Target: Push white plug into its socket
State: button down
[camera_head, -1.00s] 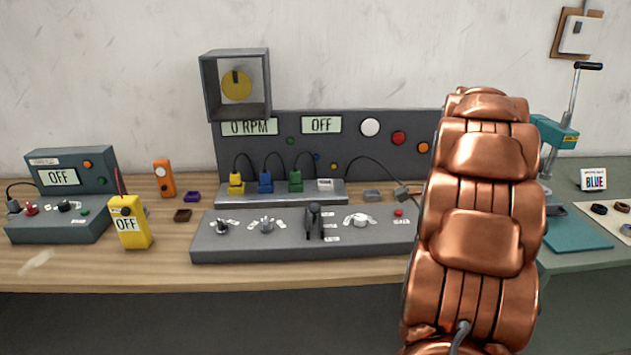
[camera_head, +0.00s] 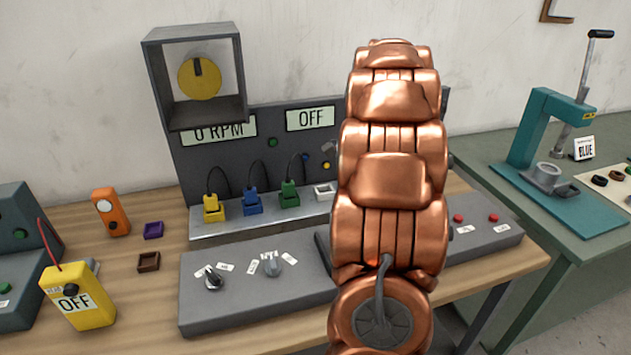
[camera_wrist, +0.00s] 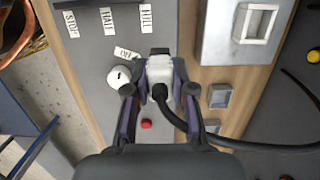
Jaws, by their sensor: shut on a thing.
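The white plug (camera_wrist: 160,68) is between the fingers of my gripper (camera_wrist: 160,78) in the wrist view. Its dark end points up in the picture, and a black cable leaves it to the lower right. The white socket (camera_wrist: 255,22) is an empty square frame at the upper right of the wrist view, apart from the plug. In the head view the white socket (camera_head: 324,191) is at the right of the row of coloured plugs, just left of my arm. My copper arm hides my gripper and the plug there.
Yellow (camera_head: 213,208), blue (camera_head: 252,203) and green (camera_head: 289,194) plugs stand in the row with cables. The grey control console (camera_head: 230,290) with knobs lies in front. In the wrist view a round white knob (camera_wrist: 120,77) is close beside my gripper. A grey square holder (camera_wrist: 220,95) is to the right.

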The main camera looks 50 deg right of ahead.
jog(key=w+d+p, duration=0.1)
jog(key=w, duration=0.3)
jog(key=w+d+f+p, duration=0.1)
jog(key=w, duration=0.4)
jog(key=w+d+p, duration=0.1)
jog(key=w+p, duration=0.1)
jog(key=w, duration=0.2)
jog(key=shift+w+d+f, duration=0.15)
jog(key=shift+w+d, duration=0.1)
jog(key=shift+d, duration=0.1)
jog(key=shift+w, duration=0.1)
jog(key=shift+w, duration=0.15)
jog(key=shift+f+p, duration=1.05)
jog(key=shift+f, duration=0.8)
jog(key=shift+f, duration=0.1)
jog(key=c, duration=1)
grip_release()
jog(key=shift+s+d+r+b, duration=0.2)
jog(key=shift+r+b, duration=0.4)
jog(key=shift+r, duration=1.45)
jog(key=shift+s+d+r+b, duration=0.15)
jog(key=shift+d+r+b, duration=0.35)
jog(key=shift+r, duration=1.5)
jog(key=shift+s+d+r+b, duration=0.15)
jog(key=shift+r+b, duration=0.55)
jog(key=shift+r, duration=1.35)
